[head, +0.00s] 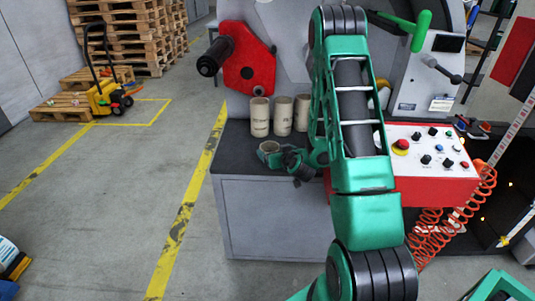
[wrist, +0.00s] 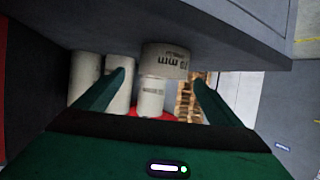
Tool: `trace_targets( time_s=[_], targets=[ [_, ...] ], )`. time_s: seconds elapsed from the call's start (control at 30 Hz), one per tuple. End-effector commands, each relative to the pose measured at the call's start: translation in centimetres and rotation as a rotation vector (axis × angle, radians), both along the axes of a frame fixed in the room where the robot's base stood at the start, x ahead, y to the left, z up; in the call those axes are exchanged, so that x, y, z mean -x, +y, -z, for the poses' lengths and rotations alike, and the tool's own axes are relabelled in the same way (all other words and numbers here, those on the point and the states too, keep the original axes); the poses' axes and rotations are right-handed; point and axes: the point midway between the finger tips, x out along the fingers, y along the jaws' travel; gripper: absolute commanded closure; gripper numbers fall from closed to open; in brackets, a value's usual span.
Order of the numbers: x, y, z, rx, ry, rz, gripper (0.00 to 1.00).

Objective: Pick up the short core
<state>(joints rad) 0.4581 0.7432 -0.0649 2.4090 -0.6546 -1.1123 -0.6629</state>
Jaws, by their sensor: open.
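The short core (head: 269,147) is a low beige cardboard ring near the left front corner of the dark bench top. In the wrist view, which looks upside down, the short core (wrist: 166,60) shows dark lettering and sits ahead, between the lines of my two fingers. My gripper (head: 284,159) is just right of the short core in the head view, low over the bench. In the wrist view my gripper (wrist: 160,76) is open, its green fingers spread wider than the core, with nothing held. I cannot tell whether the fingertips reach beside the core.
Several taller cores stand behind it on the bench (head: 232,155), including the leftmost tall core (head: 260,117) and its neighbour (head: 283,116). A red machine part (head: 249,72) rises behind them. A control panel (head: 430,150) is to the right.

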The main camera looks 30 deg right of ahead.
Motion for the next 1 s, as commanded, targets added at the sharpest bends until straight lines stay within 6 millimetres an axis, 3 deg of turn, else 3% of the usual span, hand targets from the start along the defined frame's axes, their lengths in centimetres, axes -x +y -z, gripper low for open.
trace_targets(
  time_s=[0.27,0.6,0.9,1.0],
  targets=[
    [-1.4,0.1,0.5,0.002,0.000,-0.003,0.11],
    [-4.9,-0.4,1.8,0.000,-0.001,-0.001,0.11],
    [-5.2,-0.5,2.0,0.000,-0.001,0.000,0.11],
    [-5.2,-0.5,2.0,0.000,-0.001,0.000,0.35]
  ],
)
